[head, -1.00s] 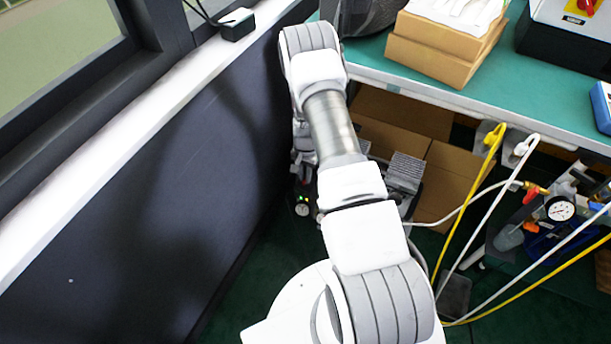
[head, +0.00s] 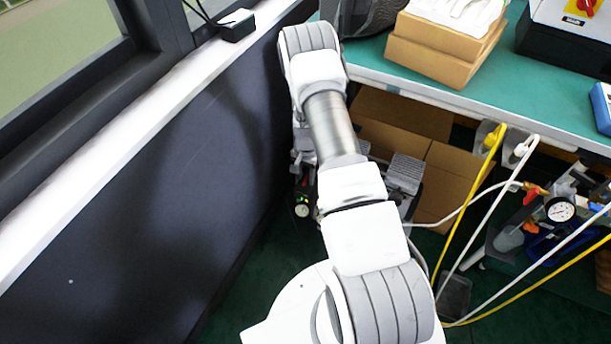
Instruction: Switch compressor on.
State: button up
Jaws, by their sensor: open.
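The compressor stands on the floor under the bench, mostly hidden behind my arm. Its ribbed grey part (head: 405,172) shows right of the arm. A small round gauge (head: 302,211) with a green light just above it shows left of the arm. My gripper (head: 301,178) hangs down at the far end of the arm, just above the gauge and light. It is open but small and partly hidden, so its fingertips and any contact cannot be made out. The switch itself cannot be made out.
A dark wall panel (head: 150,210) lies close left of my gripper. The green bench (head: 540,85) overhangs at right. Cardboard boxes (head: 455,185) stand behind the compressor. Yellow and white hoses (head: 470,215) hang at right, near another gauge (head: 560,209).

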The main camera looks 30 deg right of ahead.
notch_tip(320, 180, up, 17)
jog(key=p, duration=0.5)
jog(key=shift+r, duration=0.15)
notch_tip(320, 180, up, 16)
jog(key=n+t, duration=0.2)
send_over(305, 179)
jog(key=a, duration=0.4)
jog(key=s+a+r+n, duration=0.3)
jog(key=s+a+r, duration=0.15)
jog(key=r, duration=0.65)
jog(key=s+a+r+n+t, duration=0.25)
jog(key=s+r, duration=0.35)
jog(key=s, duration=0.4)
jog(key=s+a+r+n+t, duration=0.1)
jog(key=s+a+r+n, duration=0.3)
jog(key=s, duration=0.7)
notch_tip(305, 179, up, 20)
jog(key=p, duration=1.9)
jog(key=shift+w+d+r+m+p, duration=0.2)
jog(key=shift+d+m+p, duration=0.1)
jog(key=shift+d+m, duration=0.15)
